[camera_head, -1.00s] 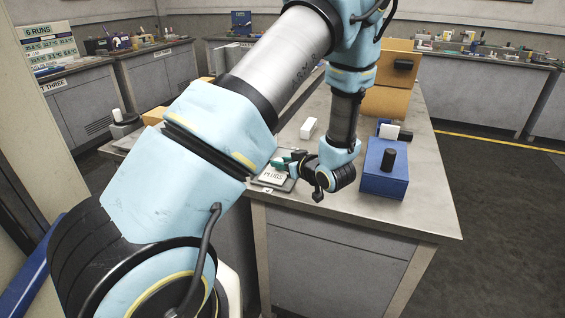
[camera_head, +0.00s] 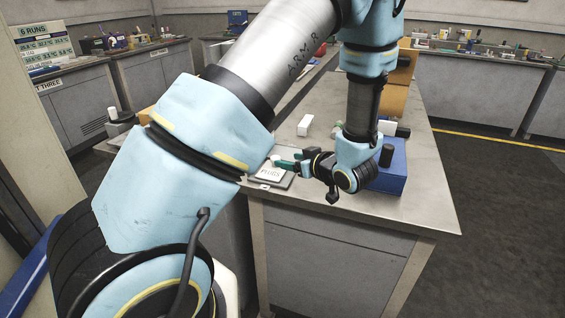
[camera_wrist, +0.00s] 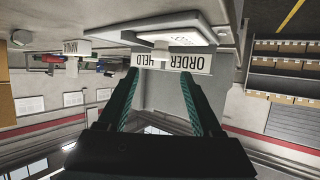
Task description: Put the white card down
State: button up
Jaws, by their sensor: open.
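The white card (camera_head: 270,172), printed PLUGS, appears to lie flat on a thin grey plate (camera_head: 286,182) near the bench's left front edge in the head view. My gripper (camera_head: 276,161) is just behind and right of the card, its green fingers pointing left. The wrist view shows both fingers (camera_wrist: 160,88) spread, with nothing between them. In that upside-down view a pale slab (camera_wrist: 175,38) lies past the fingertips, with a sign (camera_wrist: 176,61) reading ORDER HELD by it. I cannot tell whether the slab is the card.
A white block (camera_head: 305,125) stands on the bench behind the gripper. A blue box (camera_head: 391,180) with a black cylinder (camera_head: 387,155) is to the right, partly hidden by my wrist. Orange-brown boxes (camera_head: 400,98) stand farther back. The bench's front right (camera_head: 415,212) is clear.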

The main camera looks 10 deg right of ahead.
jog(key=v, duration=0.5)
jog(key=shift+s+d+r+b, duration=0.15)
jog(key=shift+s+r+b, duration=0.1)
jog(key=shift+s+b, duration=0.1)
jog(key=w+a+r+m+g+h, duration=0.2)
jog(key=w+a+g+h, duration=0.15)
jog(key=w+h, duration=0.25)
jog(key=s+a+r+m+g, duration=0.1)
jog(key=s+a+m+g, duration=0.1)
jog(key=s+a, duration=0.4)
jog(key=s+a+r+m+g, duration=0.1)
jog(key=s+a+g, duration=0.4)
jog(key=a, duration=0.7)
jog(key=shift+s+m, duration=0.6)
jog(key=shift+s, duration=0.4)
jog(key=shift+a, duration=0.1)
